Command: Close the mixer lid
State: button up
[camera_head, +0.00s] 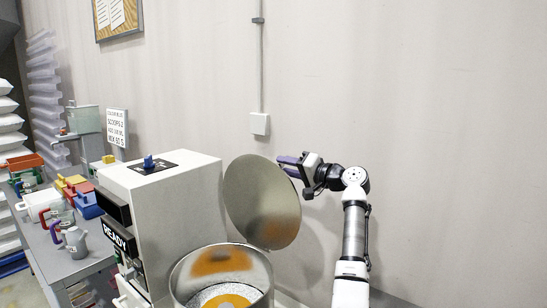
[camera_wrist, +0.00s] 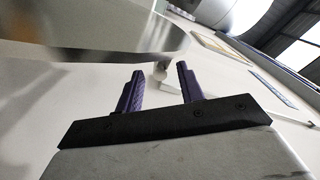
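The mixer lid (camera_head: 262,203) is a round grey metal disc standing raised and tilted above the mixer bowl (camera_head: 180,284). The open bowl shows an orange-yellow and grey content inside. My gripper (camera_head: 289,164) is at the lid's upper right rim, its purple fingers close to the edge; I cannot tell whether they touch it. In the wrist view my gripper (camera_wrist: 159,88) has its two purple fingers apart with nothing between them. A grey metal surface, probably the lid (camera_wrist: 120,35), fills the upper left there.
The white mixer housing (camera_head: 180,205) with a blue knob (camera_head: 149,161) and a READY display stands left of the lid. A grey bench (camera_head: 85,262) with jugs and coloured containers is farther left. The wall behind carries a conduit box (camera_head: 260,124). Space right of my arm looks clear.

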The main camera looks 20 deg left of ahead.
jog(key=p+x, duration=0.1)
jog(key=x, duration=0.3)
jog(key=shift+a+r+p, duration=0.15)
jog(key=shift+a+p, duration=0.05)
jog(key=shift+p, duration=0.1)
jog(key=shift+w+a, duration=0.3)
jog(key=shift+a, duration=0.2)
jog(key=shift+f, duration=0.25)
grip_shut()
